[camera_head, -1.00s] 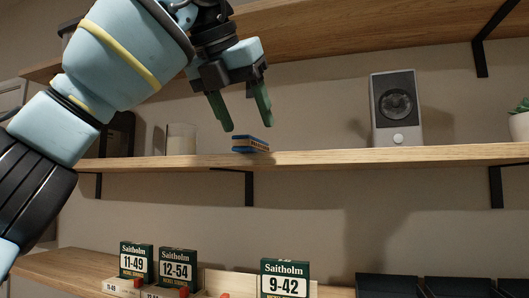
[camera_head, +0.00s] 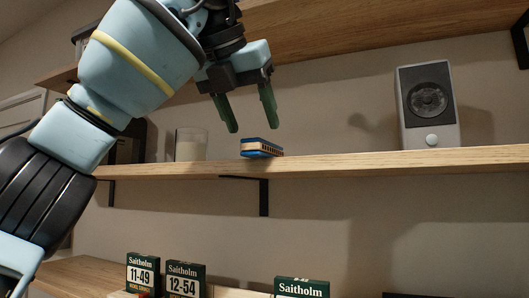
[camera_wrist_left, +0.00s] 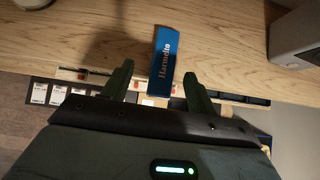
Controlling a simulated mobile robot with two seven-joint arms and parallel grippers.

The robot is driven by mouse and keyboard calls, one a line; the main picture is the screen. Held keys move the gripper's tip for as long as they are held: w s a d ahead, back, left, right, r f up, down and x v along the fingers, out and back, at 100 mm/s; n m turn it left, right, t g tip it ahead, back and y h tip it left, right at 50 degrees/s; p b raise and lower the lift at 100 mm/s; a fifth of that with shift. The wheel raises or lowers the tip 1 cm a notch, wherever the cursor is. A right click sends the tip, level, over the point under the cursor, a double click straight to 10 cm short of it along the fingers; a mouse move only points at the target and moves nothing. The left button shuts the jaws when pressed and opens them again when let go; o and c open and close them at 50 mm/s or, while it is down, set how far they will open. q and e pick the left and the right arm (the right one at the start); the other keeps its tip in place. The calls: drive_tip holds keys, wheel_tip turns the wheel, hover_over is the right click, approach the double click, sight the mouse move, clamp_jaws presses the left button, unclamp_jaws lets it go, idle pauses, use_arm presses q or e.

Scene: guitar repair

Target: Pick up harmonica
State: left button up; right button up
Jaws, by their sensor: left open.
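The harmonica (camera_head: 261,148) is a small block with a blue cover and a wood-toned side. It lies on the wooden wall shelf (camera_head: 340,162) near its front edge. My left gripper (camera_head: 250,128) is open and empty, pointing down just above the harmonica, with a small gap between. In the left wrist view the blue harmonica (camera_wrist_left: 162,62) shows its printed name. It lies ahead of and between the two green fingertips (camera_wrist_left: 158,72), lengthwise along the finger direction. My right gripper is not in view.
A grey speaker (camera_head: 428,105) stands on the shelf to the right. A glass candle (camera_head: 190,145) stands to the left, behind my arm. Another shelf (camera_head: 400,25) runs above. Green string boxes (camera_head: 185,279) stand on the counter below. The shelf between harmonica and speaker is clear.

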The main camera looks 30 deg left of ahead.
sight(260, 139)
use_arm(q)
drive_tip(key=x, duration=0.5)
drive_tip(key=shift+s+d+f, duration=0.15)
drive_tip(key=shift+s+d, duration=0.05)
drive_tip(key=shift+d, duration=0.2)
drive_tip(key=shift+s, duration=0.1)
drive_tip(key=c, duration=1.1)
drive_tip(key=shift+r, duration=1.7)
drive_tip(key=shift+s+r, duration=0.15)
drive_tip(key=s+r, duration=0.1)
drive_tip(key=s, duration=1.4)
drive_tip(key=shift+s+d+r, duration=0.2)
drive_tip(key=shift+s+d, duration=0.15)
drive_tip(key=shift+d, duration=0.1)
